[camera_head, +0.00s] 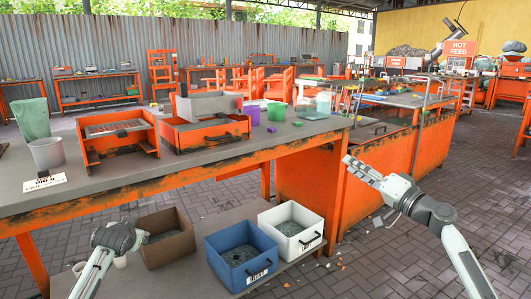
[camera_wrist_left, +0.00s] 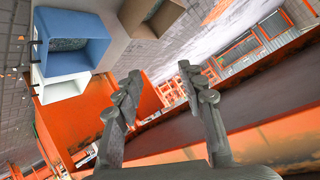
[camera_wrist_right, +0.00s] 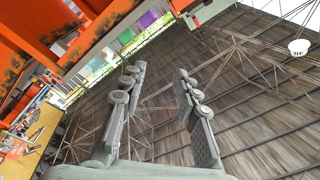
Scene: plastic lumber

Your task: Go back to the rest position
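My right gripper (camera_head: 362,170) is in the air to the right of the orange workbench (camera_head: 225,160), past its right end. In the right wrist view my right gripper (camera_wrist_right: 160,100) has its fingers spread with nothing between them, and it faces the roof. My left arm (camera_head: 105,250) comes in low at the left, in front of the bench; its fingertips do not show clearly in the head view. In the left wrist view my left gripper (camera_wrist_left: 160,90) has its fingers apart and empty, with the orange bench frame beyond.
A brown bin (camera_head: 168,245), a blue bin (camera_head: 238,265) and a white bin (camera_head: 295,232), with grey material inside, stand on the low shelf. Orange trays (camera_head: 205,135), a grey bucket (camera_head: 46,155) and coloured cups (camera_head: 276,112) stand on the bench. Paved floor (camera_head: 400,265) at right is mostly clear.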

